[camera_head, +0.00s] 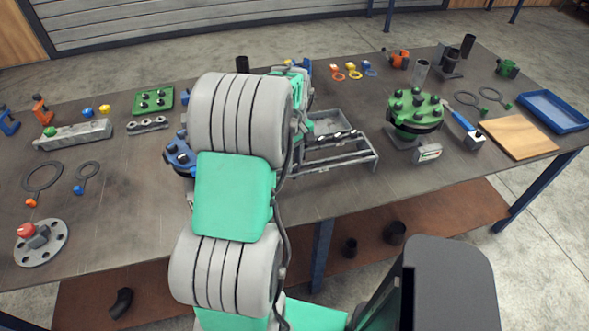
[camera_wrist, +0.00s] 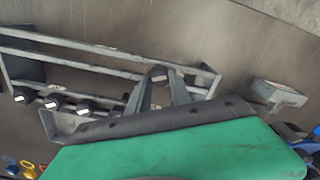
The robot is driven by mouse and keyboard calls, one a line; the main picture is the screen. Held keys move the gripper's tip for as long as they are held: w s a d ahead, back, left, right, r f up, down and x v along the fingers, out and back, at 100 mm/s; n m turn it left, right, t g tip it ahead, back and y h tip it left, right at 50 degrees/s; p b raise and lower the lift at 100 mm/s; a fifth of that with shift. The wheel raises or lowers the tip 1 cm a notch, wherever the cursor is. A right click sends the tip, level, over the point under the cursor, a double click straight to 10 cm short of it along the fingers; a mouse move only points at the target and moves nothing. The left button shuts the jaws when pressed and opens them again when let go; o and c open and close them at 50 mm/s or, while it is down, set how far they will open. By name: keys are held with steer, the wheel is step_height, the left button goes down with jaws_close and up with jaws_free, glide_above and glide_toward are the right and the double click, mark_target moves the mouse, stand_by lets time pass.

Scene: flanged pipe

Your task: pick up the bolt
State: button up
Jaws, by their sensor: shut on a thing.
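In the wrist view my gripper (camera_wrist: 159,88) has its two grey fingers close together over the grey metal rack. They are shut on a small dark bolt (camera_wrist: 158,73), whose rounded end shows between the fingertips. The rest of it is hidden by the fingers. Several other dark bolts (camera_wrist: 53,102) with pale ends lie in a row along the rack to the left of my gripper. In the head view the rack (camera_head: 372,158) stands near the middle of the table with dark bolts (camera_head: 330,138) in it. My arm hides my gripper there.
A green flanged part with studs (camera_head: 415,112) stands right of the rack, with a small grey box (camera_head: 428,153) in front of it. The box also shows in the wrist view (camera_wrist: 279,93). A wooden board (camera_head: 518,136) and blue tray (camera_head: 553,110) lie far right.

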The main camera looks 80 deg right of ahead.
jaws_close()
